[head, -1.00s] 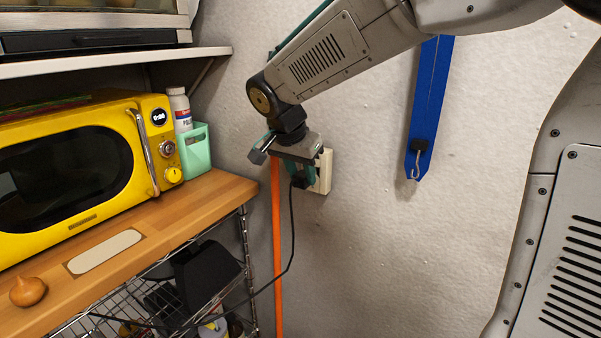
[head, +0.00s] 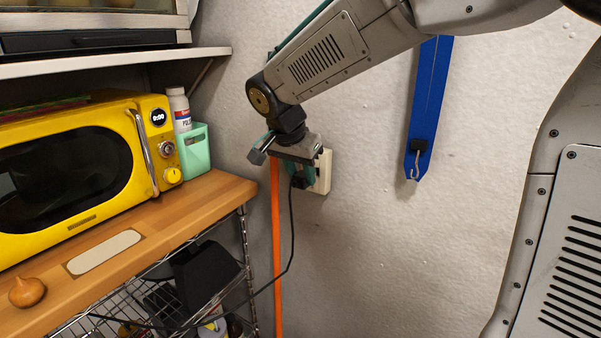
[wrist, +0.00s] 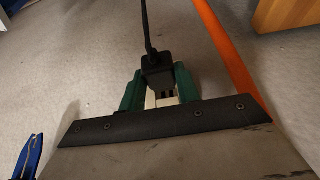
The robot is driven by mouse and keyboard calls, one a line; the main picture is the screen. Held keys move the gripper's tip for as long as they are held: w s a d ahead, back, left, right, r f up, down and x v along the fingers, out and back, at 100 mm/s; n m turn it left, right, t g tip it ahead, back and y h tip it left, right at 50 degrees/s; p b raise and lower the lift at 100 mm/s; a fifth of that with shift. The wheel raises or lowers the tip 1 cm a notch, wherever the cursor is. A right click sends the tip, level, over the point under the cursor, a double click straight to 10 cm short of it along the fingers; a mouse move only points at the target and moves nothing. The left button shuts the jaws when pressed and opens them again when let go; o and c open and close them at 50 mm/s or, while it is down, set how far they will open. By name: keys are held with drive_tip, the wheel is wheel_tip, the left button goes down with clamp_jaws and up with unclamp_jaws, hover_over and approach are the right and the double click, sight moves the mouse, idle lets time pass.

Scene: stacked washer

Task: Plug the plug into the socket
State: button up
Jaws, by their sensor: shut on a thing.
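My gripper (head: 299,178) is shut on the black plug (head: 299,182), with its green fingers on either side of it. The plug also shows in the wrist view (wrist: 157,73), held between the fingers (wrist: 160,88), with its cord running away from it. The cream socket (head: 323,172) is on the wall just behind and right of the gripper, partly hidden by it. In the wrist view a pale part of the socket (wrist: 165,101) shows between the fingers. The plug is very close to the socket; I cannot tell whether its prongs are inside.
An orange pole (head: 277,255) stands left of the socket, near the gripper. A wooden-topped wire shelf (head: 205,198) with a yellow microwave (head: 60,165) is at left. The wall below the socket is clear.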

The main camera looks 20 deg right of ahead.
drive_tip(key=shift+w+d, duration=0.8)
drive_tip(key=shift+d, duration=0.3)
idle(0.6)
drive_tip(key=o, duration=1)
